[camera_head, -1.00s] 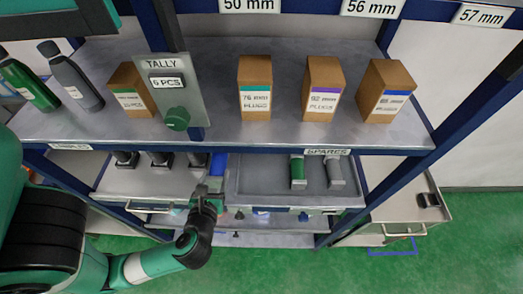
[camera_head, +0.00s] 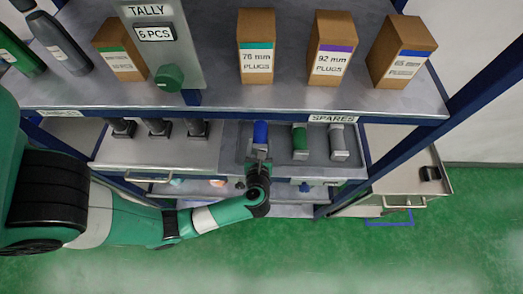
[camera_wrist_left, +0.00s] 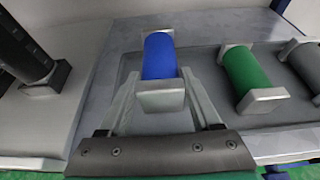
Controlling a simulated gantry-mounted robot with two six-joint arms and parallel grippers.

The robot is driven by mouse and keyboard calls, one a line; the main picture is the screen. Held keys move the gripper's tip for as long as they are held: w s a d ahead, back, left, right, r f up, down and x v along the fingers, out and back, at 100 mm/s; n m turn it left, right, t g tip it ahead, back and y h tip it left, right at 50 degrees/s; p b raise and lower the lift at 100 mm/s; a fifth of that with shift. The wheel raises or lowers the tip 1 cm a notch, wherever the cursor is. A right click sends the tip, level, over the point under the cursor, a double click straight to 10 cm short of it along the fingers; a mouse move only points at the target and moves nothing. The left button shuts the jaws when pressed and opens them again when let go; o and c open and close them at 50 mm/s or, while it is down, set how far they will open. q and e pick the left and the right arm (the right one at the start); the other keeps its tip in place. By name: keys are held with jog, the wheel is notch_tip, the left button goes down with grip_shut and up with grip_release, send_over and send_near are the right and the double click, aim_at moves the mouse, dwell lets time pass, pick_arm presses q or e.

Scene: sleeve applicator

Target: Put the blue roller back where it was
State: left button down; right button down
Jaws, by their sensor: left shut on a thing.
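The blue roller (camera_head: 260,133) is held by my left gripper (camera_head: 259,151) over the left part of the grey spares tray (camera_head: 279,142). In the left wrist view the blue roller (camera_wrist_left: 159,57) has pale square end blocks, and the gripper fingers (camera_wrist_left: 160,88) sit either side of its near block. The roller points away from me, roughly parallel to the others. Whether it touches the tray floor I cannot tell. A green roller (camera_head: 299,138) and a grey roller (camera_head: 337,140) lie in the tray to its right. My right gripper is not in view.
A shelf edge labelled SPARES (camera_head: 332,119) runs above the tray. Black rollers (camera_head: 158,128) on stands are to the left. Plug boxes (camera_head: 256,46) and the tally plate (camera_head: 160,50) stand on the upper shelf. A side cabinet (camera_head: 400,165) is at right.

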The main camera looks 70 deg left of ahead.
pick_arm(q)
jog(key=shift+w+f, duration=0.25)
jog(key=shift+f, duration=0.05)
jog(key=shift+w+f+b, duration=0.1)
jog(key=shift+f+b, duration=0.25)
jog(key=shift+f, duration=1.2)
jog(key=shift+c, duration=0.4)
grip_release()
jog(key=shift+f, duration=0.1)
jog(key=shift+d, duration=0.15)
jog(key=v, duration=1.2)
